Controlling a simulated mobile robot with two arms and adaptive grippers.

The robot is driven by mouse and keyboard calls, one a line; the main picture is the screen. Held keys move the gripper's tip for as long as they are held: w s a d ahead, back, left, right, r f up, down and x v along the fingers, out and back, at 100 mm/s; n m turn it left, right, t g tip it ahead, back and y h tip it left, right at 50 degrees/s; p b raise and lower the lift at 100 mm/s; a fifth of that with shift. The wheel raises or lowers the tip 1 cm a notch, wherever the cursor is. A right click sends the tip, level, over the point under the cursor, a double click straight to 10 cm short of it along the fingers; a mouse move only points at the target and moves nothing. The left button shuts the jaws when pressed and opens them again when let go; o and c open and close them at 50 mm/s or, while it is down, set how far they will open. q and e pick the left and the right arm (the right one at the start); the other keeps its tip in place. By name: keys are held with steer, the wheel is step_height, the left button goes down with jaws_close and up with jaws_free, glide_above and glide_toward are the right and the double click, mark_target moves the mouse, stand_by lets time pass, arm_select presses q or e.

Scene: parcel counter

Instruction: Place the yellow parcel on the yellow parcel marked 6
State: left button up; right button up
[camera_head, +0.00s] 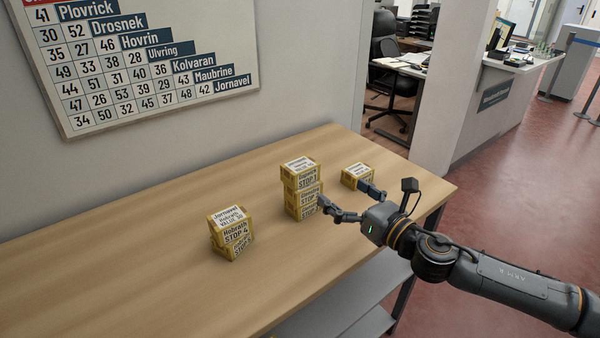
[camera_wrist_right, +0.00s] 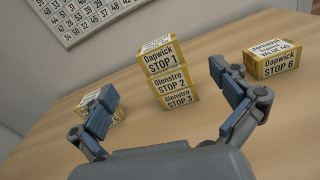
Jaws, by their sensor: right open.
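Several small yellow parcels with white labels are on the wooden counter. A single parcel marked STOP 6 (camera_head: 357,176) sits at the right; it also shows in the right wrist view (camera_wrist_right: 273,61). A middle stack of three has STOP 1 (camera_head: 299,178) on top, above STOP 2 (camera_wrist_right: 173,80) and STOP 3 (camera_wrist_right: 178,99). A left stack of two has STOP 4 (camera_head: 231,224) on top; the lower label is hard to read. My right gripper (camera_head: 343,196) is open and empty, its fingers apart in front of the middle stack and the STOP 6 parcel. My left gripper is not in view.
The wooden counter (camera_head: 130,265) is clear at the left and front. A wall board (camera_head: 140,60) with names and numbers hangs behind it. A grey shelf (camera_head: 345,300) is below the counter. An office chair (camera_head: 390,75) and desk stand beyond.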

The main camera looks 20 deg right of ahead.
mark_target(308, 170)
steer(key=shift+n, duration=0.8)
steer(key=p+x, duration=0.2)
steer(key=x, duration=0.6)
steer(key=shift+w+a+p, duration=0.15)
steer(key=shift+w+p, duration=0.1)
steer(key=shift+p, duration=0.1)
steer(key=shift+a+p+x, duration=0.2)
steer(key=shift+p+x, duration=0.1)
steer(key=shift+x, duration=1)
steer(key=shift+a+p+x, duration=0.2)
steer(key=shift+p+x, duration=0.1)
steer(key=shift+x, duration=1)
steer(key=shift+s+f, duration=0.1)
steer(key=shift+s, duration=0.05)
steer(key=shift+c, duration=0.4)
steer(key=c, duration=1.3)
